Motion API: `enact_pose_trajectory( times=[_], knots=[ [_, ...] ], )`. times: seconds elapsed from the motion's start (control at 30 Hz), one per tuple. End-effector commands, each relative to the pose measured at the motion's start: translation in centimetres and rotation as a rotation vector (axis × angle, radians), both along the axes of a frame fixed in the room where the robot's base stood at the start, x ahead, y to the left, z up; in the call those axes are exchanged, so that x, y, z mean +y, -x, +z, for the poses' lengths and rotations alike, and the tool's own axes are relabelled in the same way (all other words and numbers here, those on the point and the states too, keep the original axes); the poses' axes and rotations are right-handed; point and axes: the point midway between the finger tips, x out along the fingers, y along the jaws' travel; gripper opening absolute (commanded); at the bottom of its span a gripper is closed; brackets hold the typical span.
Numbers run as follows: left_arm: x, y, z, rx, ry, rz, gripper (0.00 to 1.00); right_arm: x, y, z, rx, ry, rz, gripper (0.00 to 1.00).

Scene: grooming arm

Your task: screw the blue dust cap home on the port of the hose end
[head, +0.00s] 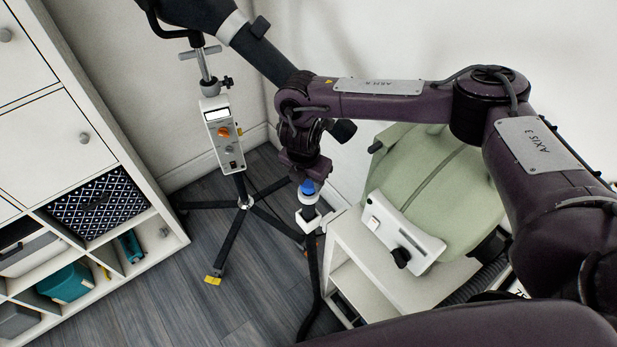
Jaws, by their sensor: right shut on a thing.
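The blue dust cap (307,187) is at the tip of my right gripper (306,178), which points down and is shut on it. The white hose end (307,214) is directly below the cap, with a black hose (313,270) running down from it. The cap appears in line with the top of the hose end. At this size I cannot tell whether the cap is seated on the port or how far it is turned. The port itself is hidden under the cap and gripper. My left gripper is not in view.
A stand with a white control box (222,133) and dark spread legs is left of the hose end. A pale green machine (433,185) sits on a white shelf unit (345,236) at right. White cabinets (45,130) line the left. Grey floor (190,290) is open between.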

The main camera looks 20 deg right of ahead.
Motion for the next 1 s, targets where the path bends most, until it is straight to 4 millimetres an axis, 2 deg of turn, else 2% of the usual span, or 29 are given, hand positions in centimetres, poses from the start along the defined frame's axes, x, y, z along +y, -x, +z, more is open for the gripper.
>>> enact_pose_trajectory(
  times=[0.7, 1.0],
  knots=[
    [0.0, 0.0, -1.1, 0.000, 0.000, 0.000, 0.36, 0.0, 0.0, -1.5, -0.001, -0.001, 0.000, 0.13],
    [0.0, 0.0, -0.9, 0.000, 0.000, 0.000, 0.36, 0.0, 0.0, -1.4, 0.000, 0.000, -0.005, 0.13]
  ],
)
